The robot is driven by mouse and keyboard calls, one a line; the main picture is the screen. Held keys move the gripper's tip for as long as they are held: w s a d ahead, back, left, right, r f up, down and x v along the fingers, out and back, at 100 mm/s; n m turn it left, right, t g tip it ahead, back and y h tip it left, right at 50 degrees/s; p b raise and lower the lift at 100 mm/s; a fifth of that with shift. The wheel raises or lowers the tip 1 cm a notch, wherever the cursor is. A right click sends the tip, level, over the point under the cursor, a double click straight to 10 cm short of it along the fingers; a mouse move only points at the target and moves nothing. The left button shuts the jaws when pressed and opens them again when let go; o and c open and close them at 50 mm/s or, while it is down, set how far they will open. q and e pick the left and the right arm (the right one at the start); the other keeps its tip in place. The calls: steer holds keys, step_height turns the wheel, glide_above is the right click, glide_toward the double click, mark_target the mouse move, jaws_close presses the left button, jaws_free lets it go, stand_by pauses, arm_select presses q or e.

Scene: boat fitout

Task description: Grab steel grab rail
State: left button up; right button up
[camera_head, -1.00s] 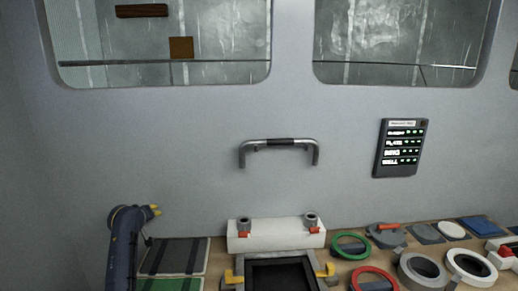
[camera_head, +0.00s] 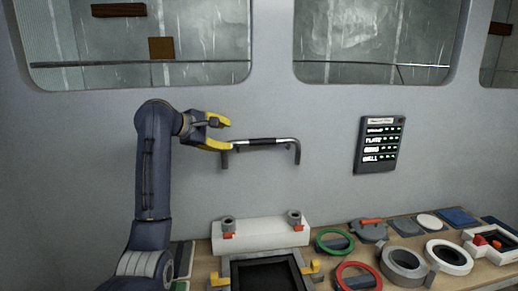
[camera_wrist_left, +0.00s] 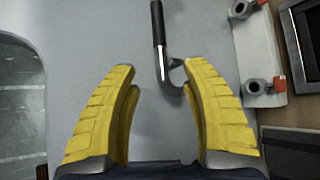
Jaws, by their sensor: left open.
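The steel grab rail (camera_head: 266,142) is fixed to the grey wall below the windows. It is a horizontal bar with a dark grip in its middle and a bent leg at each end. My left gripper (camera_head: 224,134) is open beside the rail's left end, with its yellow fingers pointing toward it. In the left wrist view, the rail (camera_wrist_left: 159,45) reaches down toward the gap between the open fingers (camera_wrist_left: 160,75), and its bent end lies nearer the right finger. Nothing is held. I cannot tell whether a finger touches the rail. My right gripper is not in view.
A dark panel (camera_head: 379,145) with lit labels hangs on the wall to the right. Below, a wooden bench (camera_head: 204,265) carries a white block (camera_head: 262,235), a green ring (camera_head: 334,242), a red ring (camera_head: 357,277) and several other fittings. The wall around the rail is clear.

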arm_select(q)
glide_toward(258, 141)
steer(key=x, duration=0.6)
steer(key=shift+w, duration=0.2)
steer(key=shift+x, duration=2.7)
steer(key=shift+s+d, duration=0.1)
steer(key=shift+s, duration=0.05)
jaws_close()
